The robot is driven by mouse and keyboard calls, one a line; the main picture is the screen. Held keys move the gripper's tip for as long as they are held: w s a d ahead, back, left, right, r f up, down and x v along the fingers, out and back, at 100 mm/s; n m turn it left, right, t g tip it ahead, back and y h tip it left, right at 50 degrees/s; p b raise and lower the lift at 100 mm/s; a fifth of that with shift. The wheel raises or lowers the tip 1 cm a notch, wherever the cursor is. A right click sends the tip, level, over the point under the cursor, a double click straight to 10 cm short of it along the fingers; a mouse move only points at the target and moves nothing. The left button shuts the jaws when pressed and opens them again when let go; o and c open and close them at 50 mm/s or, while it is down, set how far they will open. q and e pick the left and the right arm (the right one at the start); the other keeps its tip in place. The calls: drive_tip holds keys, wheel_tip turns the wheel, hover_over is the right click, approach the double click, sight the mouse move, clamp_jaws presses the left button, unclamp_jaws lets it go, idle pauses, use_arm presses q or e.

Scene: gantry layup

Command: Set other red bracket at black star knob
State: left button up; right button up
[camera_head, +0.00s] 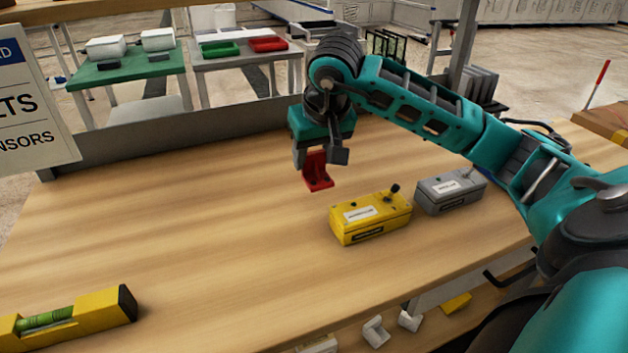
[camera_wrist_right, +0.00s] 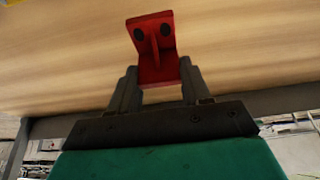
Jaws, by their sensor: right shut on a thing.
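A red bracket (camera_head: 317,174) is held in my right gripper (camera_head: 322,157), which is shut on it over the wooden bench. In the right wrist view the bracket (camera_wrist_right: 153,44) sticks out beyond the fingertips, showing an upright rib and two dark holes in its plate. Whether it touches the bench is hard to tell. A small black knob (camera_head: 393,189) stands on the yellow box (camera_head: 370,218), to the right of the bracket; I cannot tell whether it is star-shaped. No second red bracket is seen on the bench. My left gripper is not in view.
A grey box (camera_head: 450,192) stands right of the yellow one. A yellow level (camera_head: 75,318) lies at the near left of the bench. The bench's middle and left (camera_head: 170,210) are clear. Green (camera_head: 220,49) and red (camera_head: 268,44) trays sit on a table behind.

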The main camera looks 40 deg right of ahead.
sight(314, 173)
drive_tip(key=shift+f+b, duration=0.4)
drive_tip(key=shift+f, duration=1.85)
drive_tip(key=shift+f, duration=0.15)
drive_tip(key=o, duration=1.2)
